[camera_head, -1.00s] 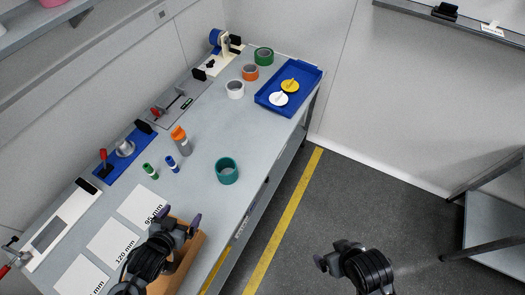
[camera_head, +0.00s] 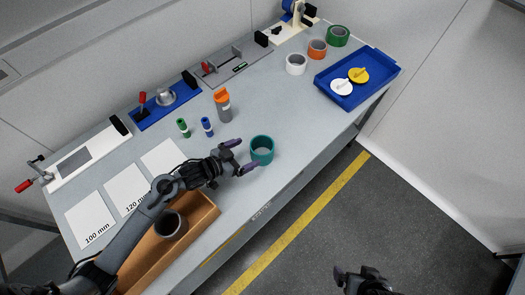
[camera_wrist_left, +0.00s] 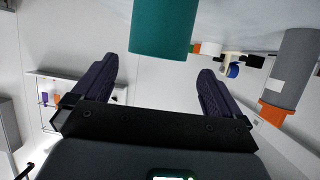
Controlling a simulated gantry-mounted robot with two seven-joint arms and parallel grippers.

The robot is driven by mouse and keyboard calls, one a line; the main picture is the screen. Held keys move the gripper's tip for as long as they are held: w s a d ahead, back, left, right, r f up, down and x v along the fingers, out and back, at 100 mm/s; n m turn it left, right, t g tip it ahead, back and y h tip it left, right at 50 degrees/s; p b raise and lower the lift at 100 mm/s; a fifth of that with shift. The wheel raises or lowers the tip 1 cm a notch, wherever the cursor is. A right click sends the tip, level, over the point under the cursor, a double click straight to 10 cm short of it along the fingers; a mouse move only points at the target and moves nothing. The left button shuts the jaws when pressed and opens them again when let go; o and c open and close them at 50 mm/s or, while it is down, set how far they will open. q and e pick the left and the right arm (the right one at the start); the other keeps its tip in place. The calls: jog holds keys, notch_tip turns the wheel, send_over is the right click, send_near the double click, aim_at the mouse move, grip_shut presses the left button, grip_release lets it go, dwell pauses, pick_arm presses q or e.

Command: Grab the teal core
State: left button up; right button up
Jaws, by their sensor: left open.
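The teal core (camera_head: 262,156) is a short hollow ring standing upright on the grey bench near its front edge. My left gripper (camera_head: 243,155) is open and empty, just left of the core, with its fingertips pointing at it. In the left wrist view the teal core (camera_wrist_left: 162,28) shows ahead, between the lines of the two spread fingers (camera_wrist_left: 157,75) and beyond their tips. My right gripper (camera_head: 358,272) is at the bottom edge over the floor, away from the bench; its jaws do not show clearly.
An orange-capped grey bottle (camera_head: 223,106), a green marker (camera_head: 183,127) and a blue marker (camera_head: 207,126) stand behind the left gripper. A brown tray (camera_head: 207,222) with a dark core lies under my left arm. White, orange and green rings stand near a blue tray (camera_head: 345,101).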

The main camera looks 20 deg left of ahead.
aim_at(270, 143)
pick_arm(q)
jog(key=shift+b+x, duration=0.4)
jog(key=shift+x, duration=3)
jog(key=c, duration=0.7)
jog(key=shift+d, duration=0.1)
jog(key=shift+c, duration=0.4)
jog(key=shift+r, duration=0.2)
